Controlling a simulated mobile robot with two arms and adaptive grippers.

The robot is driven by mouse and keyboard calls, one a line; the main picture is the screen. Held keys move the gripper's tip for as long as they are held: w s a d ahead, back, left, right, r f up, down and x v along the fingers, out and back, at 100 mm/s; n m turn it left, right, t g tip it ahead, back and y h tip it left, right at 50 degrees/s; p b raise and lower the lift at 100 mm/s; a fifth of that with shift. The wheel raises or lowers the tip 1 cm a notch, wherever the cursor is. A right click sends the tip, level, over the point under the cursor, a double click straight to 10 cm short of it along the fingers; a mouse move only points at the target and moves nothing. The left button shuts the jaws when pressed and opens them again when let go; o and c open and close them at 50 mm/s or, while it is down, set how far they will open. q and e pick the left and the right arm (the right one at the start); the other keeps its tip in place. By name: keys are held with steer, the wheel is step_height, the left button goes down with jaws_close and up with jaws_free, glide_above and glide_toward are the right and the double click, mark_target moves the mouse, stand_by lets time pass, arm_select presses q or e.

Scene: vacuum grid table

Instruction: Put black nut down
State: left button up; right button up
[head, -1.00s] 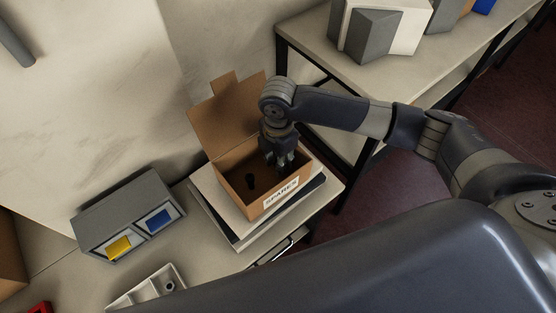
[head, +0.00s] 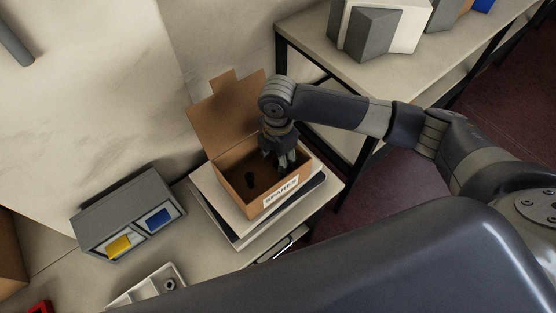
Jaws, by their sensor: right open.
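An open cardboard box marked SPARES (head: 235,189) stands with its flap up. My right gripper (head: 281,164) reaches down into the right part of the box, fingers open. A small dark object (head: 250,180) lies inside the box, left of the gripper and apart from it; I cannot tell if it is a nut. A small dark nut-like ring (head: 170,284) lies in a pale compartment tray (head: 126,300) at the bottom. No nut shows between the fingers, though the box's inside is dark. My left gripper is not in view.
The box rests on stacked flat cases (head: 237,233) at the table's edge. A grey bin unit (head: 128,202) with yellow and blue items stands left. A red item (head: 40,307) is at the bottom left. A shelf table (head: 415,67) stands behind my right arm.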

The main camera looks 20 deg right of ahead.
step_height(320, 180, up, 11)
steer(key=b, duration=0.1)
steer(key=shift+s, duration=0.1)
stand_by(0.6)
